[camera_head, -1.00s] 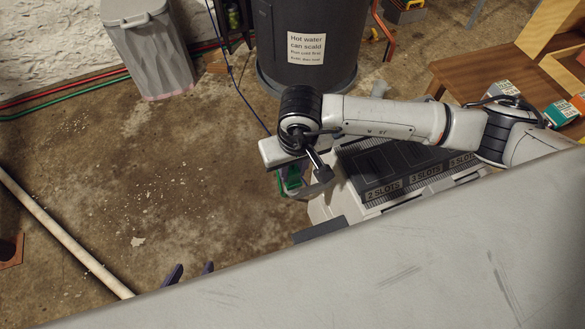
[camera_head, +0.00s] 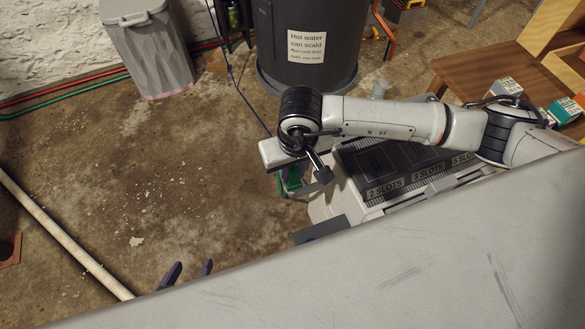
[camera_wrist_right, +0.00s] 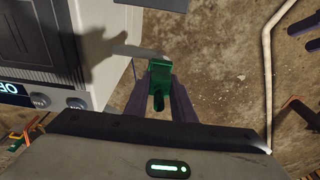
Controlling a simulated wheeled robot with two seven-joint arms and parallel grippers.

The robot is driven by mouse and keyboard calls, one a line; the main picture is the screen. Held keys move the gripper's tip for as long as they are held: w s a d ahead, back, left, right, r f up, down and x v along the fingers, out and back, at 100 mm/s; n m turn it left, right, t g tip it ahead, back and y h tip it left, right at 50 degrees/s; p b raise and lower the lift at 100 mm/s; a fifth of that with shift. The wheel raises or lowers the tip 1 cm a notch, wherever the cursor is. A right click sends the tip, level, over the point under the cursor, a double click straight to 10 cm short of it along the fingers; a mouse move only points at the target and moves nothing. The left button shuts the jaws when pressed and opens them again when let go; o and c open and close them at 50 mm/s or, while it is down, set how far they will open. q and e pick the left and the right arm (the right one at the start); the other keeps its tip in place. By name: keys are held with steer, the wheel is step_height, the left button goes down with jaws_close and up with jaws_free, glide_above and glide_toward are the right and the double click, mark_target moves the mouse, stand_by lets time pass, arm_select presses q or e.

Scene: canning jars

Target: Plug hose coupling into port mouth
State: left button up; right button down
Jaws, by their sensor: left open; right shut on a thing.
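The green hose coupling (camera_wrist_right: 158,82) is between the purple fingers of my right gripper (camera_wrist_right: 160,90) in the right wrist view, which are shut on it. In the head view the coupling (camera_head: 291,178) shows partly, below my right wrist, beside the pale machine's left side. My left gripper (camera_head: 189,276) shows only as two purple fingertips, apart and empty, over the floor at bottom left. A large pale surface hides the rest of it. I cannot make out the port mouth in either view.
A pale machine with a dark top (camera_head: 395,160) and slot labels stands under my right arm. A dark drum (camera_head: 275,60) with a hot-water sign is behind. A grey bin (camera_head: 150,50), a pale pipe (camera_head: 65,235) and a wooden table (camera_head: 475,72) stand around. The left floor is mostly clear.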

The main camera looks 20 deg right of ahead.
arm_select(q)
steer(key=shift+f, duration=0.25)
arm_select(e)
steer(key=shift+f, duration=0.2)
arm_select(q)
steer(key=shift+s+f+b, duration=0.3)
steer(key=shift+f+b, duration=0.15)
steer(key=shift+b, duration=0.05)
arm_select(e)
steer(key=shift+f, duration=0.35)
steer(key=c, duration=1.7)
jaws_free()
steer(key=shift+c, duration=0.2)
steer(key=o, duration=0.6)
steer(key=shift+c, duration=0.2)
arm_select(q)
steer(key=shift+w+r, duration=0.1)
steer(key=shift+w+r, duration=0.1)
steer(key=shift+w, duration=0.05)
arm_select(e)
step_height(320, 180, up, 2)
steer(key=shift+s+r, duration=0.1)
steer(key=shift+r, duration=0.05)
arm_select(q)
steer(key=shift+r+p, duration=0.5)
steer(key=shift+r, duration=0.2)
arm_select(e)
step_height(320, 180, up, 8)
steer(key=s, duration=0.1)
steer(key=shift+s, duration=0.2)
